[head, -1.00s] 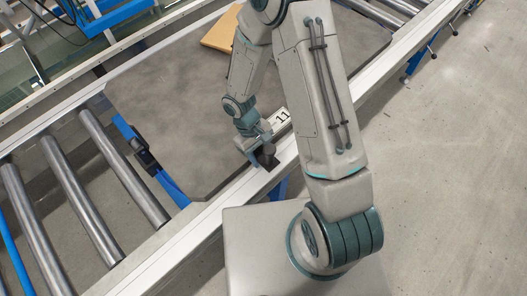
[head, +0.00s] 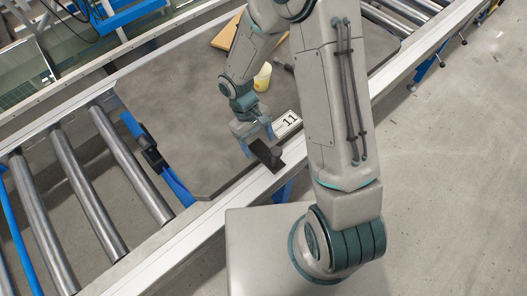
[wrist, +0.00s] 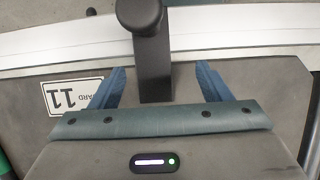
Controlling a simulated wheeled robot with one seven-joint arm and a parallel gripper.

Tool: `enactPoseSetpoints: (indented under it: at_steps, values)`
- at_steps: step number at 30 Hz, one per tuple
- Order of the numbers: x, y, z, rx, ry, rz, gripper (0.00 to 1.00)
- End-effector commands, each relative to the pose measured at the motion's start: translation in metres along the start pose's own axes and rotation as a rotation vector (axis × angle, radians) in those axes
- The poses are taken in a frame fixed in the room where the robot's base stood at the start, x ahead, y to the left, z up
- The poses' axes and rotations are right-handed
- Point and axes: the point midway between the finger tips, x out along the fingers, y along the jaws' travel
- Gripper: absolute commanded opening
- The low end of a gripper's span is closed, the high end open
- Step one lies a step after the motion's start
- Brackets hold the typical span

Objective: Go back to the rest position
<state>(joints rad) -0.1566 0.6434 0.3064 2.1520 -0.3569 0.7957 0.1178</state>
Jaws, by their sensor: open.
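My gripper (head: 259,143) hangs over the front edge of the grey board, jaws open and empty. Its blue fingers also show in the wrist view (wrist: 160,72), spread wide. A black handle-like part (head: 268,156) sits at the rail edge just beyond the fingertips. In the wrist view this black part (wrist: 152,70) lies in line with the gap between the fingers, with a finger on either side and not gripped. My arm is bent, reaching across the board.
A white label marked 11 (head: 287,123) lies beside the gripper; the grey board (head: 175,110) is mostly bare. A yellow cup (head: 262,77) and a wooden board (head: 228,36) are farther back. Metal rollers (head: 88,190) run left. Open floor (head: 450,150) lies right.

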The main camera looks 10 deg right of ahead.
Motion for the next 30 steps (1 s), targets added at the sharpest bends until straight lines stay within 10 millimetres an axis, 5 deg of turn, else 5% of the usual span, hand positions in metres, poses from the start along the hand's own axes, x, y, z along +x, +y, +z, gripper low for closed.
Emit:
enactPoseSetpoints:
  at_steps: [9,23,30]
  values:
    - [-0.059,-0.001,-0.001,-0.001,0.003,0.001,0.71]
    - [-0.072,0.0,0.001,0.003,0.005,0.002,0.71]
    - [-0.113,0.021,0.036,0.107,0.085,0.022,0.71]
